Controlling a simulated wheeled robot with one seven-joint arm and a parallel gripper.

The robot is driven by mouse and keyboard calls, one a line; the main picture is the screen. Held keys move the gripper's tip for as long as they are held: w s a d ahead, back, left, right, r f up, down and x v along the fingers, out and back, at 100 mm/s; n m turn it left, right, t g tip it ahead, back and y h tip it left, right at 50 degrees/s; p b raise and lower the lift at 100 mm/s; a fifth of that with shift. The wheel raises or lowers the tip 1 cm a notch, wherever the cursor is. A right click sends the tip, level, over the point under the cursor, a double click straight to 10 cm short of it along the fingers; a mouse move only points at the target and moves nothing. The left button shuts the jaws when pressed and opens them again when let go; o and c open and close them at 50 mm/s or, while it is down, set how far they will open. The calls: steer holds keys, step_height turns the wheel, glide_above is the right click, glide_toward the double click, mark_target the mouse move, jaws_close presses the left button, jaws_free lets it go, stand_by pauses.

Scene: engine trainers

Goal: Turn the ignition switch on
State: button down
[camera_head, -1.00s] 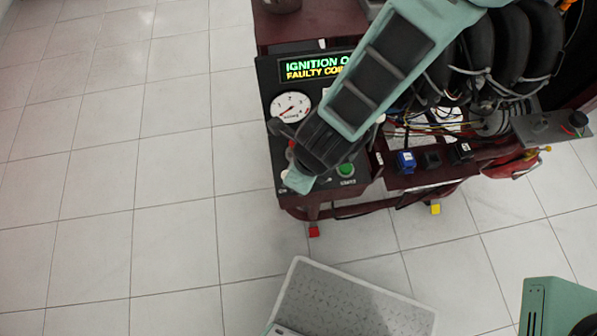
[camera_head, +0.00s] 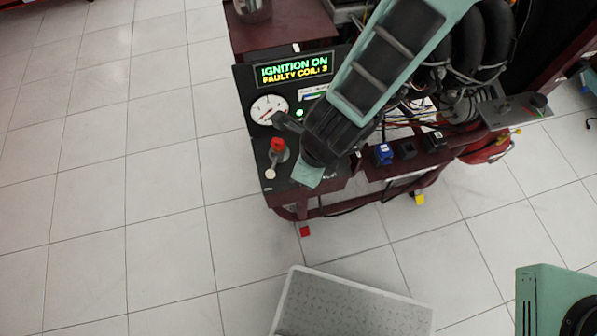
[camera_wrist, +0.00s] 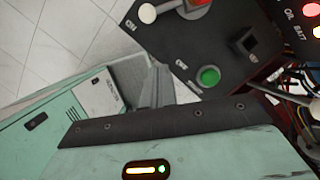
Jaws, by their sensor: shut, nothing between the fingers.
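The control panel (camera_head: 262,178) of the engine trainer is dark, with a display (camera_head: 292,69) reading "IGNITION ON" and "FAULTY COIL: 3". The red-topped lever switch (camera_head: 278,146) stands on its left part, clear of my gripper. In the wrist view, the red switch (camera_wrist: 199,3) is cut off by the top edge, and a green round button (camera_wrist: 208,76) is near the fingers. My gripper (camera_head: 308,174) is shut and empty, over the panel's lower right part, to the right of the red switch. In the wrist view its fingers (camera_wrist: 160,84) are together.
A dial gauge (camera_head: 269,109) sits left on the panel. Blue (camera_head: 383,154) and black (camera_head: 407,150) boxes are to the right, with loose wires and thick black hoses beyond. Open tiled floor lies to the left.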

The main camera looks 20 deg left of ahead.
steer(key=p+v, duration=0.2)
steer(key=v, duration=0.4)
stand_by(0.5)
steer(key=s+d+r+n+g+y, duration=0.1)
steer(key=d+r+n, duration=0.2)
steer(key=r+n, duration=0.45)
steer(key=d+r+n+y, duration=0.1)
steer(key=d+r+n, duration=0.1)
steer(key=r+n, duration=0.6)
steer(key=s+d+r+n+h, duration=0.1)
steer(key=d+r+n+h, duration=0.1)
steer(key=d+n, duration=0.3)
steer(key=s+d+r+n+h, duration=0.2)
steer(key=d+r+n, duration=0.3)
steer(key=d, duration=0.5)
steer(key=shift+s+d+n+t, duration=0.3)
steer(key=shift+d+n+t, duration=0.1)
steer(key=shift+n, duration=0.05)
